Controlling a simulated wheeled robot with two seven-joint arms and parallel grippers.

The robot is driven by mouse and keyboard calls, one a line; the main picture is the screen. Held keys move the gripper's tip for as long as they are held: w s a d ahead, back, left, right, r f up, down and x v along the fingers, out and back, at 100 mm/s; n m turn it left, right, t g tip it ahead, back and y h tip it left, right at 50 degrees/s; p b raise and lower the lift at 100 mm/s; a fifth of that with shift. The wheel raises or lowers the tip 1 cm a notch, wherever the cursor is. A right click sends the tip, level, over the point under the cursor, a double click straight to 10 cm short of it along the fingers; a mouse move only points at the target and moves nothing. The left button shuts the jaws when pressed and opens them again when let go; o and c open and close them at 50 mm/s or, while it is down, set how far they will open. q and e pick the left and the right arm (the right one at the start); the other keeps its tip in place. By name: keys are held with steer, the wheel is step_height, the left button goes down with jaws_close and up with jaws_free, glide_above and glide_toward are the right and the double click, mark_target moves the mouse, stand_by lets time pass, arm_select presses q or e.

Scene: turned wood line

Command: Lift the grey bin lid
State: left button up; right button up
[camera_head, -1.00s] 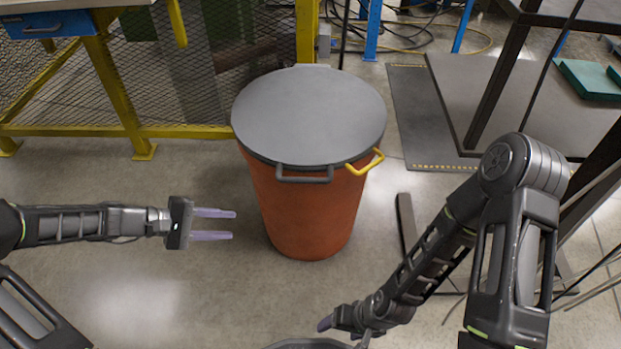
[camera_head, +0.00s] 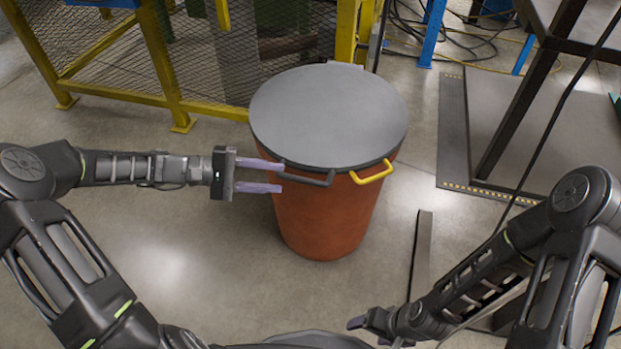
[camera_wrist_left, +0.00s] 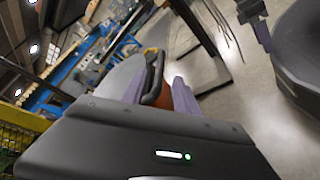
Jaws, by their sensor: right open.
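The grey bin lid (camera_head: 330,115) sits flat on the orange bin (camera_head: 325,220) in the head view. Its dark front handle (camera_head: 308,178) faces me; a yellow handle (camera_head: 372,173) is to its right. My left gripper (camera_head: 282,176) is open, its two pale purple fingers pointing right, with the tips at the left end of the dark handle. In the left wrist view the handle (camera_wrist_left: 153,78) shows between the spread fingers; I cannot tell whether they touch it. My right gripper (camera_head: 372,328) is low at the bottom right, away from the bin, its fingertips small in view.
A yellow mesh fence (camera_head: 110,50) stands behind and left of the bin. A dark mat (camera_head: 453,140) and a black-framed table (camera_head: 520,100) are at the right. A grey bar (camera_head: 420,250) lies on the floor right of the bin. Floor in front is clear.

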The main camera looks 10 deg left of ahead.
mark_target(294, 180)
arm_select(q)
steer(key=b+x, duration=0.1)
steer(key=x, duration=0.6)
steer(key=shift+d+f+b, duration=0.1)
steer(key=shift+f+b, duration=0.05)
steer(key=shift+b, duration=0.25)
steer(key=shift+w+d, duration=0.1)
steer(key=shift+d, duration=0.25)
steer(key=shift+c, duration=0.4)
jaws_close()
stand_by(0.5)
